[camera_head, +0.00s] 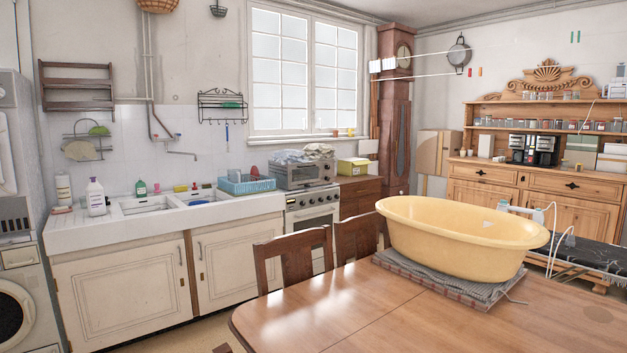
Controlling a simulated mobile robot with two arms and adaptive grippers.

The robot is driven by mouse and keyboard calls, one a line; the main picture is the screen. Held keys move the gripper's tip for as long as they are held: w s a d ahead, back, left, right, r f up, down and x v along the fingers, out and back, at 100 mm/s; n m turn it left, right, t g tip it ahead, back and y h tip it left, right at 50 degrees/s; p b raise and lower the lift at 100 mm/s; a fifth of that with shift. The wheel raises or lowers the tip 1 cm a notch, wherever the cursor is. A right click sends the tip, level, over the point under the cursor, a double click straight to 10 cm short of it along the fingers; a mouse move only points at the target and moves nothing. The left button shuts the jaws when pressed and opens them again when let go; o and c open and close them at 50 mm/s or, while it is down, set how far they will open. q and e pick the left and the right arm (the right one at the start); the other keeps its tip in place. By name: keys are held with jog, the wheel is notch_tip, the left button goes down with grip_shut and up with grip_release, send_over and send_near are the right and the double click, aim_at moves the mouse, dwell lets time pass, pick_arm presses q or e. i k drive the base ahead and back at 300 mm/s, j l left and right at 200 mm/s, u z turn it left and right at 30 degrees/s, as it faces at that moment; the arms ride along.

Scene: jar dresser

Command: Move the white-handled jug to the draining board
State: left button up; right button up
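I cannot make out a white-handled jug for certain. A small pale vessel (485,146) stands on the dresser top at the right, too small to tell its handle. A blue dish rack (238,187) stands on the unit's right end. Neither of my grippers is in view.
A wooden table (345,312) fills the front, with a yellow tub (455,245) on a folded grey cloth (425,275). Chairs (293,258) stand between table and sink unit. A white bottle (96,200) stands left of the basins. The wooden dresser (480,188) holds jars and a black coffee machine (532,149).

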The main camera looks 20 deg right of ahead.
aim_at(74, 217)
jog(key=z, duration=0.25)
jog(key=i+j+u, duration=0.2)
jog(key=i+j, duration=0.15)
jog(key=i+j+u, duration=0.35)
jog(key=i+j, duration=0.15)
jog(key=i, duration=0.3)
jog(key=i+j+u, duration=0.2)
jog(key=i, duration=0.25)
jog(key=i+z, duration=0.15)
jog(key=i, duration=0.35)
jog(key=i+z, duration=0.1)
jog(key=i, duration=0.45)
jog(key=i+j+z, duration=0.15)
jog(key=i, duration=0.35)
jog(key=i+j+z, duration=0.1)
jog(key=i, duration=0.45)
